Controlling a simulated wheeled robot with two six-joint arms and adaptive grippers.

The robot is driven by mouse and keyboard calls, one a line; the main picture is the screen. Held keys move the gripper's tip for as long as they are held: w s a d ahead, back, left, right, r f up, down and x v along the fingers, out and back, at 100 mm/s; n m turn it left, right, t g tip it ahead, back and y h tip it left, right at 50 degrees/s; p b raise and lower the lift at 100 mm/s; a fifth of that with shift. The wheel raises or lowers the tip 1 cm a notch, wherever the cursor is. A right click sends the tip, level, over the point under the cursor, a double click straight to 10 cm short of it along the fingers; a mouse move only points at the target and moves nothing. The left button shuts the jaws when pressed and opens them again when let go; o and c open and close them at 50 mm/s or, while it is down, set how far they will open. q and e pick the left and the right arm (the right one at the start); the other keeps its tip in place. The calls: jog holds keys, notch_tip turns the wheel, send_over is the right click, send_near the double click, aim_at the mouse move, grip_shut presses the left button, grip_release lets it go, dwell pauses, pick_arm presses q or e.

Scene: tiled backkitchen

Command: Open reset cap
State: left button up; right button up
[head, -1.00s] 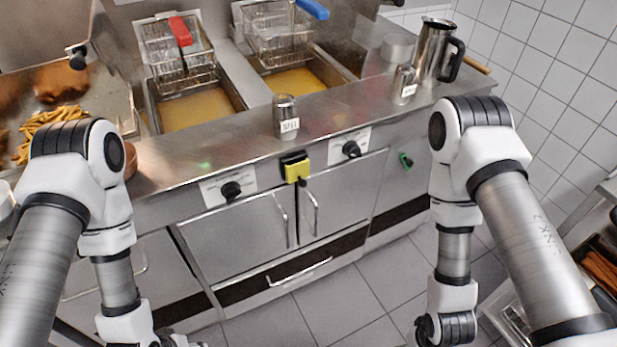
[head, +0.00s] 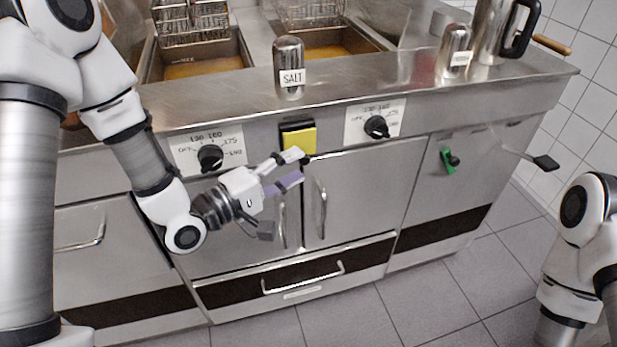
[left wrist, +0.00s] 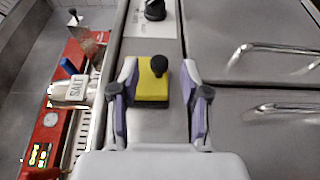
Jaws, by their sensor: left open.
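The reset cap is a small yellow block (head: 301,139) with a black backing, on the fryer front between two black dials. My left gripper (head: 299,167) is open, just in front of and slightly below the cap, and partly hides its lower edge. In the left wrist view the yellow cap (left wrist: 151,90) and its black knob lie between the two open fingers (left wrist: 160,68). No clear contact shows, and the cap appears shut. My right arm stands at the right edge of the head view, with its gripper out of view.
A salt shaker (head: 289,68) stands on the steel ledge above the cap. Dials (head: 210,158) and (head: 377,127) flank it. Cabinet door handles (head: 321,208) project below. A green valve (head: 448,161) and a black-ended lever (head: 545,162) are at right. Floor is clear.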

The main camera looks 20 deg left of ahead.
aim_at(305, 164)
pick_arm(q)
jog(key=b+x, duration=0.2)
jog(key=x, duration=0.1)
jog(key=shift+w+d, duration=0.15)
jog(key=shift+w, duration=0.1)
pick_arm(e)
notch_tip(305, 164, down, 4)
jog(key=shift+a+r, duration=0.1)
jog(key=shift+r, duration=0.15)
pick_arm(q)
grip_shut()
